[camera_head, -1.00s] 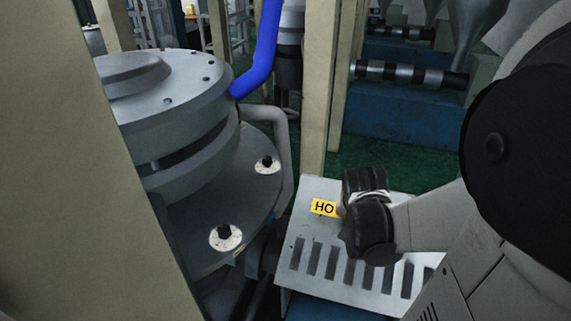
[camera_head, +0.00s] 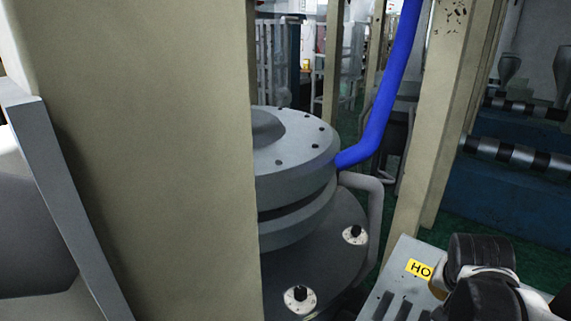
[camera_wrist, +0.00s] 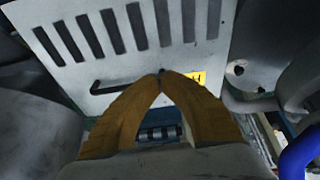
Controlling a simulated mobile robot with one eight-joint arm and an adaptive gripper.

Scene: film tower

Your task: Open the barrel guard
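The barrel guard is a light grey slotted panel (camera_head: 400,290) with a yellow label starting "HO" at the lower right of the head view. In the wrist view the same guard (camera_wrist: 118,62) fills the upper part, with dark slots and a thin black bar handle (camera_wrist: 115,86). My gripper (camera_wrist: 160,77) has its two yellow-brown fingers meeting at the tips, over the right end of the handle. I cannot tell whether the handle is between the tips.
A beige pillar (camera_head: 150,140) stands close at the left and hides part of a round grey machine (camera_head: 295,160). A blue pipe (camera_head: 390,90) and another beige post (camera_head: 432,120) stand behind. Blue machinery (camera_head: 510,200) and green floor lie at the right.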

